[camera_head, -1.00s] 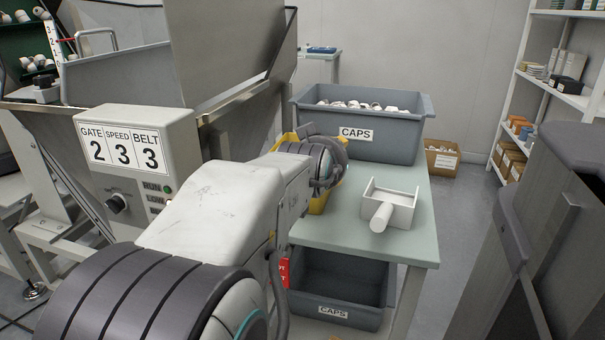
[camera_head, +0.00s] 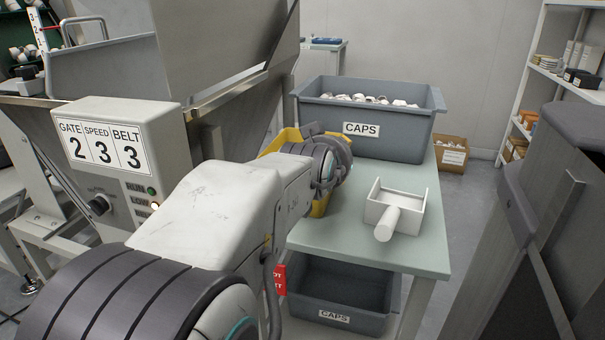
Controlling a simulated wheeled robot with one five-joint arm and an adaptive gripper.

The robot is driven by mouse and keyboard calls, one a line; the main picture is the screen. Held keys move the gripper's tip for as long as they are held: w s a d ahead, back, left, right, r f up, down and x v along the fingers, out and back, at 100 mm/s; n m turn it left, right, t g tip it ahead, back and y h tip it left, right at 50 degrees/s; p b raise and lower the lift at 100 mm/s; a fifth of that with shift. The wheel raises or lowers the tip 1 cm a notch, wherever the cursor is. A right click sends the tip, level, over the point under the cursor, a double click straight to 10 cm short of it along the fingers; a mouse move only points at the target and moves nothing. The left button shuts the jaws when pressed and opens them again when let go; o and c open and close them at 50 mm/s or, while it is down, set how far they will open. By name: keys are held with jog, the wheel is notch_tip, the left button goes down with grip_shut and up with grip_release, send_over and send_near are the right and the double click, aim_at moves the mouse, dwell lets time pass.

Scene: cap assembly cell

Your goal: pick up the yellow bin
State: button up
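The yellow bin (camera_head: 283,137) stands on the pale green table, close to the hopper machine. My arm's wrist covers most of it; its yellow back rim shows behind the wrist and a strip of its side shows to the right, below the wrist. My gripper is hidden behind my own wrist, at or over the bin. I cannot tell whether its fingers touch the bin or how far apart they are.
A grey CAPS tub (camera_head: 375,142) full of caps stands behind on the table (camera_head: 415,246). A white scoop (camera_head: 395,208) lies to the right. Another grey CAPS tub (camera_head: 335,297) is below. The machine with a GATE, SPEED, BELT panel (camera_head: 103,148) is at left.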

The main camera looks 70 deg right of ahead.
grip_shut()
jog(key=shift+r, duration=0.2)
